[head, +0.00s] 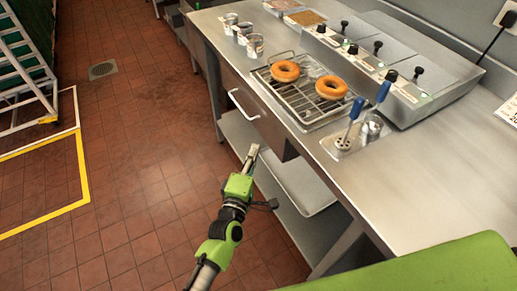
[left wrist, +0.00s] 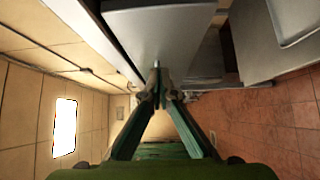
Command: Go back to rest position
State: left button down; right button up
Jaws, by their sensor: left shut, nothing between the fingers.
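My left gripper (head: 253,151) is in front of the steel counter in the head view, low beside its front edge and above the tiled floor. Its fingers are together and hold nothing. In the left wrist view the two fingertips (left wrist: 159,80) meet near the middle of the picture, with a steel surface beyond them. My right gripper is not in either view.
The steel counter (head: 440,205) carries a wire rack (head: 292,98) with two doughnuts (head: 285,71), metal cups (head: 254,45) and blue-handled tools (head: 355,108). A drawer handle (head: 240,104) juts out near my gripper. The tiled floor (head: 140,140) at left is clear; a ladder (head: 22,75) stands beyond.

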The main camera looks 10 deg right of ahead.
pick_arm(q)
jog(key=v, duration=0.8)
jog(key=s+a+f+m+g+y, duration=0.25)
jog(key=s+a+f, duration=0.2)
jog(key=f, duration=0.65)
jog(key=s+a+f+m+g+y, duration=0.1)
jog(key=s+a+f+m+g, duration=0.3)
jog(key=f, duration=0.7)
jog(key=s+a+f+m+g+y, duration=0.15)
jog(key=s+a+f, duration=0.3)
jog(key=f, duration=0.75)
jog(key=s+a+f+m+g+y, duration=0.1)
jog(key=s+a+f, duration=0.3)
jog(key=s, duration=0.5)
jog(key=s+a+f+m+g+y, duration=0.1)
jog(key=s+a+f+m+g, duration=0.2)
jog(key=s, duration=0.6)
jog(key=s+a+f+m+g+y, duration=0.1)
jog(key=s+a+f+m+g, duration=0.2)
jog(key=s+a+f, duration=0.4)
jog(key=s+a, duration=0.1)
jog(key=s, duration=0.1)
jog(key=shift+s+a, duration=0.35)
jog(key=shift+s, duration=0.05)
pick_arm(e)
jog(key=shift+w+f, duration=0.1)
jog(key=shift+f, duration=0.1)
pick_arm(q)
jog(key=shift+f, duration=0.1)
